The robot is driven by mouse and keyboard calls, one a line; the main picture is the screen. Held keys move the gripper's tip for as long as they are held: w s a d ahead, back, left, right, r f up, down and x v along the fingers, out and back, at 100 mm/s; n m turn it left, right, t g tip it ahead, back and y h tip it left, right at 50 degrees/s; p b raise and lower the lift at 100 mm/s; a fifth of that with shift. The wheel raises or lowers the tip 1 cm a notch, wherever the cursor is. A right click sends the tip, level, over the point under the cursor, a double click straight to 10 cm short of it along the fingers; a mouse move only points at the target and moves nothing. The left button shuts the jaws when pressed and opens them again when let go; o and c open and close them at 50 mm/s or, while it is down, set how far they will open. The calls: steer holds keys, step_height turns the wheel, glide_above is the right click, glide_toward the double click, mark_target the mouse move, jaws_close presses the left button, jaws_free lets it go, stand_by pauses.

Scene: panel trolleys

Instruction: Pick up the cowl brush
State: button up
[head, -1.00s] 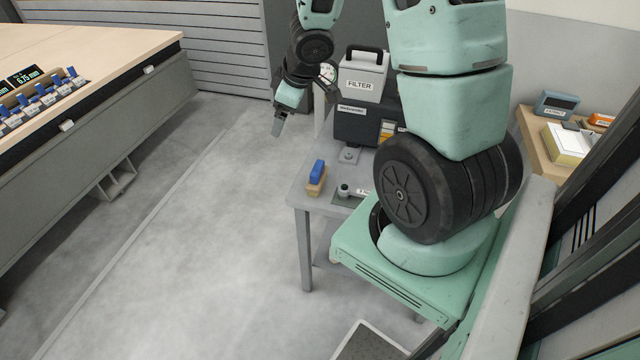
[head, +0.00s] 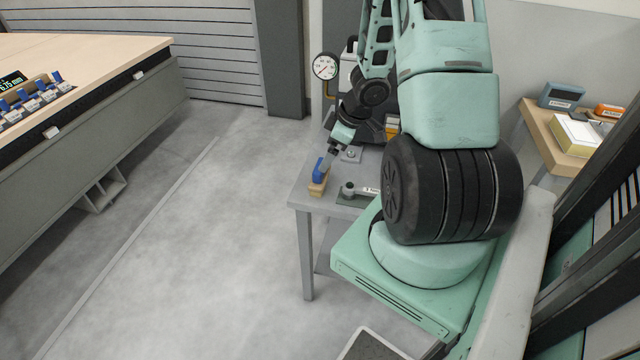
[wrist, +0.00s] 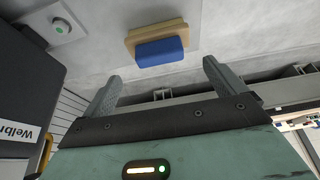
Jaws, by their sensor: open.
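The cowl brush has a blue grip on a pale wooden base and sits on the grey side table near its left front corner; in the head view its base (head: 318,188) shows below my gripper. In the wrist view the brush (wrist: 160,50) lies ahead of the fingertips, roughly centred between them.
The grey table (head: 302,196) also holds a dark tool with a round knob (head: 348,188) just right of the brush. A pressure gauge (head: 325,67) stands behind. A dark case (wrist: 25,85) is at the left in the wrist view. Open floor lies left of the table.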

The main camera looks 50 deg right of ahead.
steer(key=b+x, duration=0.3)
steer(key=x, duration=0.4)
steer(key=shift+w+b, duration=0.2)
steer(key=shift+b, duration=0.15)
steer(key=shift+c, duration=0.2)
steer(key=c, duration=1.1)
steer(key=shift+c, duration=0.2)
step_height(320, 180, up, 10)
steer(key=p, duration=0.7)
steer(key=shift+r, duration=0.1)
